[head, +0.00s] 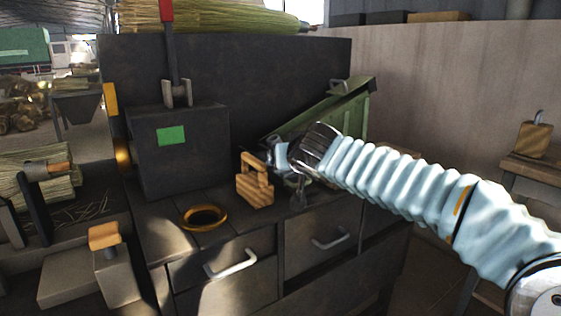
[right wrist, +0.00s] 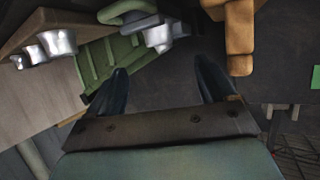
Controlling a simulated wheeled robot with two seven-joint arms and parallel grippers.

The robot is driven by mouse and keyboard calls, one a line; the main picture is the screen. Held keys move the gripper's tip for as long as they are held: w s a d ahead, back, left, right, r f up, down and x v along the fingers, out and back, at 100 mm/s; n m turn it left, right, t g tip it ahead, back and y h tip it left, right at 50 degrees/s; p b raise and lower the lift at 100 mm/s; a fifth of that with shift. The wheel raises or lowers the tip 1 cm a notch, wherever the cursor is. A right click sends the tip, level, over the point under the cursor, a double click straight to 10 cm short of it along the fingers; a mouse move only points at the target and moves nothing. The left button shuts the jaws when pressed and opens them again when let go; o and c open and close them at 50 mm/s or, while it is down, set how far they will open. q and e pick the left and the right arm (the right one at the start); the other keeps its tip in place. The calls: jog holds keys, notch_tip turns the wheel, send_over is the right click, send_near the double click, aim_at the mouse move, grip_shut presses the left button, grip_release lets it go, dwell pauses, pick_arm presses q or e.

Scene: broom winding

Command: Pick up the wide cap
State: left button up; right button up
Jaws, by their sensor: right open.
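My right gripper (head: 275,157) reaches in from the right to the bench top, between the wooden block with a handle and the green bin. In the right wrist view its two dark fingers (right wrist: 160,85) are spread, with nothing between them. Beyond the fingertips is a silvery metal piece (right wrist: 158,36), apart from them. More silvery cup-shaped pieces (right wrist: 60,41) show at the upper left of that view. I cannot tell which of these is the wide cap. In the head view my gripper and sleeve partly hide this area. My left gripper is not in view.
The wooden block (head: 254,190) stands close left of the gripper; it also shows in the right wrist view (right wrist: 240,40). A green bin (head: 350,112) is behind. A golden ring (head: 204,217) lies front left. A dark machine box (head: 180,150) with a red-handled lever stands left.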

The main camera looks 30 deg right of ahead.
aim_at(284, 171)
jog(key=x, duration=0.3)
jog(key=shift+w+d+f, duration=0.1)
jog(key=shift+w+f, duration=0.05)
jog(key=shift+w, duration=0.2)
jog(key=p+x, duration=0.1)
jog(key=x, duration=0.3)
jog(key=shift+w+d+p, duration=0.15)
jog(key=shift+w+p, duration=0.05)
jog(key=shift+p, duration=0.15)
jog(key=shift+w+d+f, duration=0.1)
jog(key=shift+w+f, duration=0.1)
jog(key=shift+w, duration=0.15)
jog(key=c, duration=1.2)
jog(key=shift+r, duration=0.1)
